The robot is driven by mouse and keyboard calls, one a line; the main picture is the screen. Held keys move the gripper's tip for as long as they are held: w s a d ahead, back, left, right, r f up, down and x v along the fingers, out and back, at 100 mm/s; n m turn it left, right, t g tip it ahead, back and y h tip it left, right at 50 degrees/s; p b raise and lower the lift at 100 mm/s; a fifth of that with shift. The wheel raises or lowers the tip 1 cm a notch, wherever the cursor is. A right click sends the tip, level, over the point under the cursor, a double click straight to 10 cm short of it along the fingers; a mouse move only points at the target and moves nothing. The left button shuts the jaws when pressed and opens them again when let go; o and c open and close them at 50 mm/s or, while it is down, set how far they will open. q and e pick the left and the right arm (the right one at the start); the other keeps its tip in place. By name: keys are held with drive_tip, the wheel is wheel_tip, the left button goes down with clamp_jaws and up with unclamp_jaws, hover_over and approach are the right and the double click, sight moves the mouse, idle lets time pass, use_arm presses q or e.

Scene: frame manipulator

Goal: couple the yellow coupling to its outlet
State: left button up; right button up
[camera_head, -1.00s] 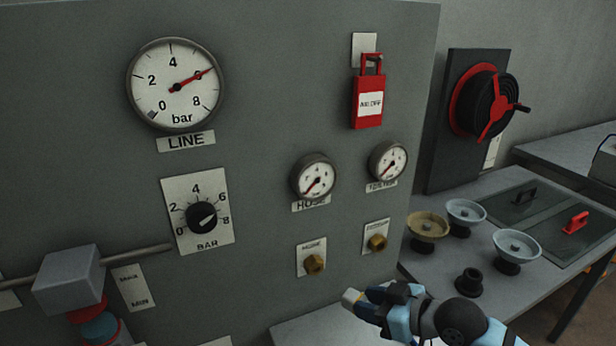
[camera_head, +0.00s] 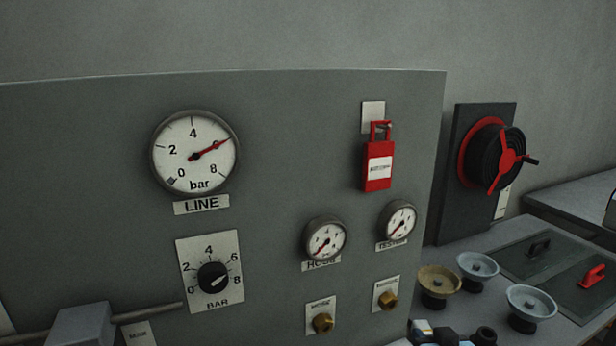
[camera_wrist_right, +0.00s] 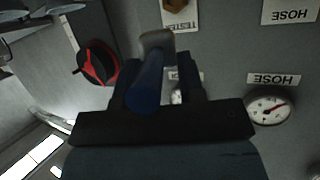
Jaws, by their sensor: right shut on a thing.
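My right gripper (camera_head: 436,333) is at the bottom edge of the head view, partly cut off. It is shut on a coupling, which shows in the wrist view with a dark blue body (camera_wrist_right: 146,86) and a dull yellowish-beige end. Two brass outlets stick out of the grey panel: the hose outlet (camera_head: 323,323) and the tester outlet (camera_head: 387,300). The coupling's end (camera_head: 420,327) is right of and below the tester outlet in the head view, apart from it. In the wrist view the tester outlet (camera_wrist_right: 177,4) is just beyond that end. My left gripper is not in view.
The panel carries a line gauge (camera_head: 194,153), a regulator knob (camera_head: 213,278), two small gauges and a red lock (camera_head: 378,165).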

use_arm(q)
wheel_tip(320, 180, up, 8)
drive_tip(key=p, duration=0.8)
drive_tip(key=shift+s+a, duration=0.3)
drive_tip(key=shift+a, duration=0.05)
use_arm(e)
drive_tip(key=s+d+r, duration=0.1)
drive_tip(key=s+r, duration=0.5)
drive_tip(key=s, duration=0.1)
drive_tip(key=shift+s+r, duration=0.25)
drive_tip(key=shift+s, duration=0.15)
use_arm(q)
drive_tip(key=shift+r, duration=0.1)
use_arm(e)
drive_tip(key=shift+a, duration=0.1)
